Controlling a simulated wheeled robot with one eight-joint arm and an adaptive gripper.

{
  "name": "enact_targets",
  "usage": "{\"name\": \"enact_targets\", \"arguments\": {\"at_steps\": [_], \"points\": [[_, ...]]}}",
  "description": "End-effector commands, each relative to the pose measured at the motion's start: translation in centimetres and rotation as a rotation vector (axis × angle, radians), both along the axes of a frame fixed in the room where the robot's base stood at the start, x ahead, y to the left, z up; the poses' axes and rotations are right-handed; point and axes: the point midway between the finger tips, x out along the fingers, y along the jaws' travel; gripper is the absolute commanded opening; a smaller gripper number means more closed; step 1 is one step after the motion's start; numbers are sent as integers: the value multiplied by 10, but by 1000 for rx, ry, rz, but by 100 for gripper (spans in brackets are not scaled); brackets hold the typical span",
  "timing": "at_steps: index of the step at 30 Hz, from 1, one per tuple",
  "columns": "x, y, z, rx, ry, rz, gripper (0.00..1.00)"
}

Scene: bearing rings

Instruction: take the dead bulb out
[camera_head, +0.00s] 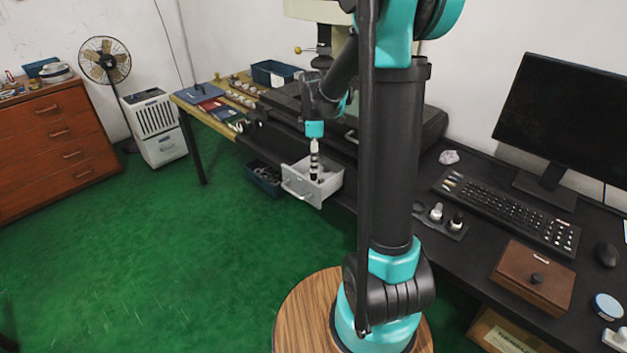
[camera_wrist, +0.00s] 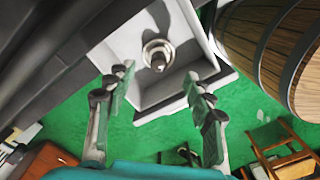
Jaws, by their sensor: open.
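A small round bulb in a ring-shaped metal seat (camera_wrist: 158,54) stands inside a pale grey open drawer (camera_wrist: 152,103) in the wrist view. In the head view the drawer (camera_head: 301,190) is pulled out below the front of the dark bench machine; the bulb is hard to make out there. My gripper (camera_wrist: 160,88) is open and empty, its two fingers spread on either side of the drawer, with the bulb ahead between them. In the head view my gripper (camera_head: 314,176) points down over the drawer. Whether a fingertip touches the drawer cannot be told.
A dark bin (camera_head: 264,178) is left of the drawer. A small holder (camera_head: 447,229) with two bulb-like items lies on the black desk, near a keyboard (camera_head: 508,212) and a brown box (camera_head: 533,279). Green floor (camera_head: 180,260) is open at the left.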

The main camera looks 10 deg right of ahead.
Motion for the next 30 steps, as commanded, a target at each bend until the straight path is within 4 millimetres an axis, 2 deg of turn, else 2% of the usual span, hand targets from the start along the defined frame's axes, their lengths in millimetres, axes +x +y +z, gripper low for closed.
{"name": "enact_targets", "arguments": {"at_steps": [3, 8, 18, 27, 30], "points": [[0, 0, -12, 0, 0, 0, 53], [0, 0, -20, 0, 0, 0, 53], [3, 1, -63, 0, 0, -1, 53], [2, 1, -68, 0, 0, -1, 53], [2, 1, -68, 0, 0, -1, 42]]}}
